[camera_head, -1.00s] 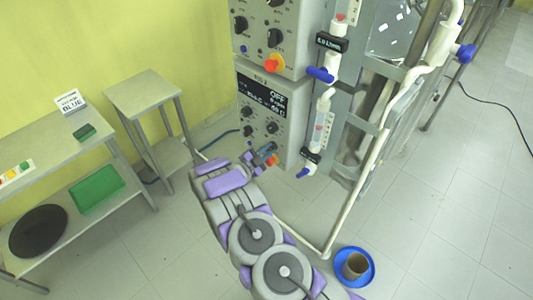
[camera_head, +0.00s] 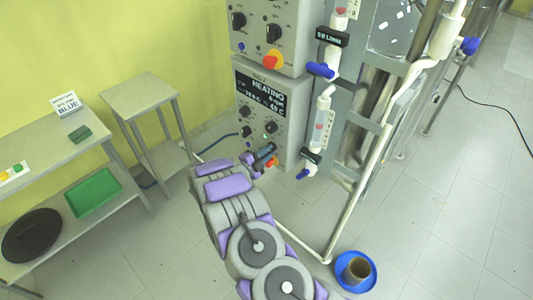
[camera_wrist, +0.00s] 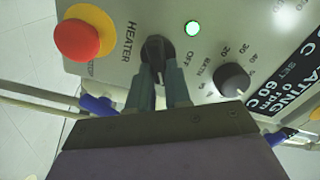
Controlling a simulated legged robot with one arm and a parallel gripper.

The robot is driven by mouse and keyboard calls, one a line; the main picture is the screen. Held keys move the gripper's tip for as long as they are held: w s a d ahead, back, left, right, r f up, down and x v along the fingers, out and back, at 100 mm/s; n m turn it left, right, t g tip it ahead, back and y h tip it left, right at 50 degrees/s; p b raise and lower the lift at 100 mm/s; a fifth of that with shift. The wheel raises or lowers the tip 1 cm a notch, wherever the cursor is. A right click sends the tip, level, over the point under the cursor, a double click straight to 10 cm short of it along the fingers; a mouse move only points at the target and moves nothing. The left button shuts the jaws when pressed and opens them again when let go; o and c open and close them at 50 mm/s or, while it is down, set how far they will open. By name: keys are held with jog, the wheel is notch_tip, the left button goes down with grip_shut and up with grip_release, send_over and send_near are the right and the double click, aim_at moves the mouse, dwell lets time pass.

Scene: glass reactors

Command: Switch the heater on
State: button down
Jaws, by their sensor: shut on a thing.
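The heater control box (camera_head: 284,132) stands below another grey panel. Its display (camera_head: 262,95) reads HEATING with 60 C. In the wrist view the black heater knob (camera_wrist: 155,50) sits beside the word HEATER, between my fingertips. My gripper (camera_wrist: 163,72) is shut on this knob, and its fingers hide part of it. A green lamp (camera_wrist: 193,28) glows next to the knob and also shows in the head view (camera_head: 267,140). In the head view my gripper (camera_head: 266,152) is at the lower front of the box, and the knob is mostly hidden there.
A red button on a yellow base (camera_wrist: 80,37) is close beside my gripper. Another black dial (camera_wrist: 232,80) is on the other side. A glass reactor frame with white pipes (camera_head: 360,170) stands right of the box. A blue dish (camera_head: 355,285) is on the floor.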

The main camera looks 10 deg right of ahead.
jog(key=shift+f, duration=0.1)
jog(key=c, duration=1.1)
grip_release()
jog(key=shift+o, duration=0.2)
jog(key=p+v, duration=0.2)
jog(key=v, duration=1.5)
jog(key=shift+a, duration=0.25)
jog(key=shift+s, duration=0.1)
